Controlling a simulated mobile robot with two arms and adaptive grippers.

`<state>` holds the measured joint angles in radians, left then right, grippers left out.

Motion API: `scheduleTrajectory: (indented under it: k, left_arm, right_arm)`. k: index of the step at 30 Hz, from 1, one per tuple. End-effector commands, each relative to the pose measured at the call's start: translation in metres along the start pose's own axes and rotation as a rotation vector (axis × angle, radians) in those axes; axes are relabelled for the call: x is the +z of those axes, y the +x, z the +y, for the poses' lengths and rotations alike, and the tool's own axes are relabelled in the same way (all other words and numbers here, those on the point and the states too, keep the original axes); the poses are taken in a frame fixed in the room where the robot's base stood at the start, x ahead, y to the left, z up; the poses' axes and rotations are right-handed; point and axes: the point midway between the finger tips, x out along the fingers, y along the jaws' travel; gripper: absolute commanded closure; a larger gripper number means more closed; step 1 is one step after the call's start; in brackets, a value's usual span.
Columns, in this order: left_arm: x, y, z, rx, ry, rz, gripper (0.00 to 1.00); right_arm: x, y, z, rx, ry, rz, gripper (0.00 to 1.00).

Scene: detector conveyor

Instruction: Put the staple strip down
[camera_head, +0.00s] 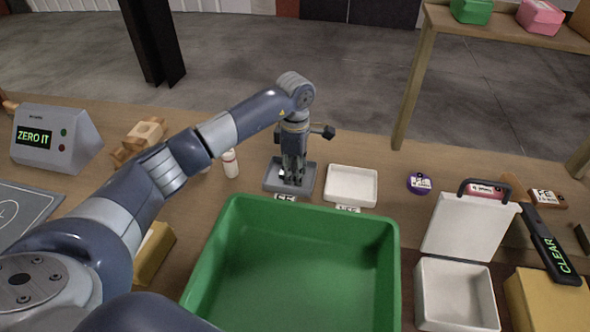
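My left gripper (293,180) points straight down over the small grey tray (271,187), with its fingertips low at the tray's floor. The fingers look close together, but the view is too small to tell whether they are shut on anything. I cannot make out the staple strip for certain. A small pale spot shows beside the fingers, too small to name. A label that seems to read FE lies in front of the grey tray. My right gripper is not in view.
An empty white tray (352,199) stands right of the grey one. A large green bin (389,290) fills the front. A white bottle (231,165), purple tape roll (419,183), open white box (455,318), handheld detector (550,245) and ZERO IT display (55,140) stand around.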

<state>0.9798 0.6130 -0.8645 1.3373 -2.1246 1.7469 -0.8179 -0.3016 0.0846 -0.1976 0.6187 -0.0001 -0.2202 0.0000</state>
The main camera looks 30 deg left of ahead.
Motion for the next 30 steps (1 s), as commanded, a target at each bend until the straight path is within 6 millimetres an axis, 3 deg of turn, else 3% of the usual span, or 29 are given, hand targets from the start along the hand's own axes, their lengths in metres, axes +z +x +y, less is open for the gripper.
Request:
scheduleTrajectory:
  k: [9,14,24,30]
  left_arm:
    - [0.0,-0.001,0.0,0.0,0.0,0.0,0.65]
    - [0.0,-0.013,0.001,0.004,0.0,-0.002,0.65]
    - [0.0,-0.084,0.001,0.005,0.0,-0.001,0.65]
    - [0.0,-0.114,0.001,0.002,-0.001,-0.001,0.65]
  right_arm:
    - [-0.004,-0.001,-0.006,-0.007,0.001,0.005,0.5]
    - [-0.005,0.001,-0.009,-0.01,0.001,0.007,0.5]
    - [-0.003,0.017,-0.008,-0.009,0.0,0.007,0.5]
    - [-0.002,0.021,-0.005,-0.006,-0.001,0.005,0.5]
